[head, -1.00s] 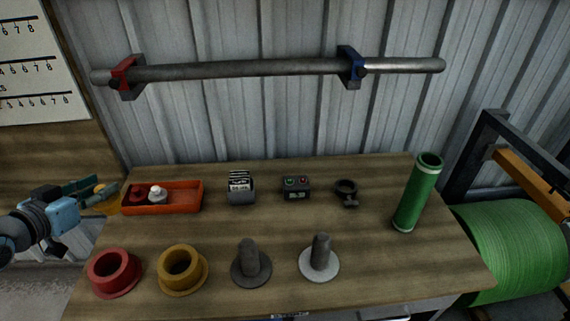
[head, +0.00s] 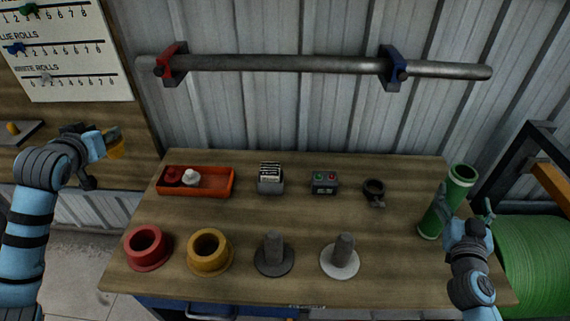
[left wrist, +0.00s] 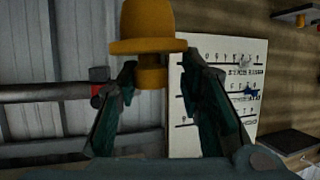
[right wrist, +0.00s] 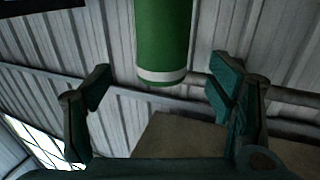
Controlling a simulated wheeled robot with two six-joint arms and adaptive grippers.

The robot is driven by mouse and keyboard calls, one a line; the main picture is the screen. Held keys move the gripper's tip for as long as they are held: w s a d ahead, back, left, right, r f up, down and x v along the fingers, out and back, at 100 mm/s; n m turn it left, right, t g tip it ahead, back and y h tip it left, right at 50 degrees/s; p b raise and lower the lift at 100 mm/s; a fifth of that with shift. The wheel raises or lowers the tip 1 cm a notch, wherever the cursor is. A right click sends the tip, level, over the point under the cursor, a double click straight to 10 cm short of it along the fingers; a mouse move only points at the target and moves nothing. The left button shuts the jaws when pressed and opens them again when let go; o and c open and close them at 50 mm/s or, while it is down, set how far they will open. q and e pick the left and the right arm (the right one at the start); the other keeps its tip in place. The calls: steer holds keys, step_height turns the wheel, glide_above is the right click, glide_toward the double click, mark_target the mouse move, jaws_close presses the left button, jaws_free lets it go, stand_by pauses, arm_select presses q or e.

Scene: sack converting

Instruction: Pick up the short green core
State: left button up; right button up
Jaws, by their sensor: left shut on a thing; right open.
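My left gripper (head: 108,142) is off the table's left side, shut on a yellow flanged plug (head: 116,150). The plug (left wrist: 147,30) also shows between the fingers in the left wrist view.
The table (head: 320,215) holds a red ring (head: 148,262), a yellow ring (head: 210,262), two pegs on round bases, an orange tray (head: 215,193), a button box (head: 325,184) and a dark clamp (head: 373,188). A bar (head: 290,64) runs along the wall. A large green roll (head: 535,255) stands right.

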mark_target(460, 188)
steer(key=p+x, duration=0.1)
steer(key=x, duration=0.6)
steer(key=shift+w+a+f, duration=0.1)
steer(key=shift+w+f, duration=0.05)
steer(key=shift+w, duration=0.05)
steer(key=shift+s, duration=0.1)
jaws_close()
